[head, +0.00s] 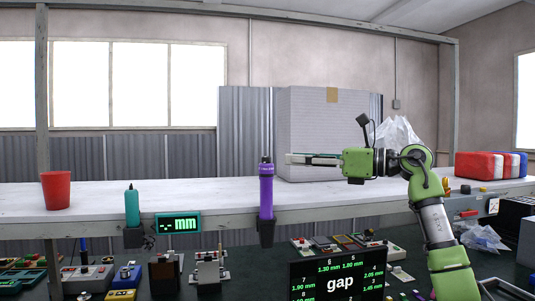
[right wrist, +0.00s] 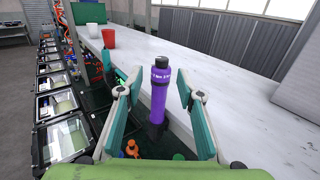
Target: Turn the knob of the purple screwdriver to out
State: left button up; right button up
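The purple screwdriver (head: 266,196) stands upright in a dark holder (head: 266,232) at the front edge of the white shelf. It has a black top, and in the right wrist view the purple screwdriver (right wrist: 159,92) shows a band with small white marks that I cannot read. My right gripper (head: 290,159) is to the right of the screwdriver's top in the head view, its fingers pointing left. In the right wrist view the right gripper (right wrist: 156,92) is open, with the screwdriver between its spread fingers in the picture and no visible contact. My left gripper is not in view.
A teal tool (head: 132,208) stands in a holder beside a "mm" display (head: 178,224). A red cup (head: 56,190) and a large grey box (head: 325,125) stand on the white shelf (head: 100,200). A black "gap" screen (head: 338,280) is below.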

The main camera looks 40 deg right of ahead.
aim_at(271, 163)
jog(key=p+x, duration=0.3)
jog(key=x, duration=0.4)
jog(key=shift+w+r, duration=0.15)
jog(key=shift+w, duration=0.2)
jog(key=shift+w+a, duration=0.35)
jog(key=shift+w, duration=0.2)
grip_shut()
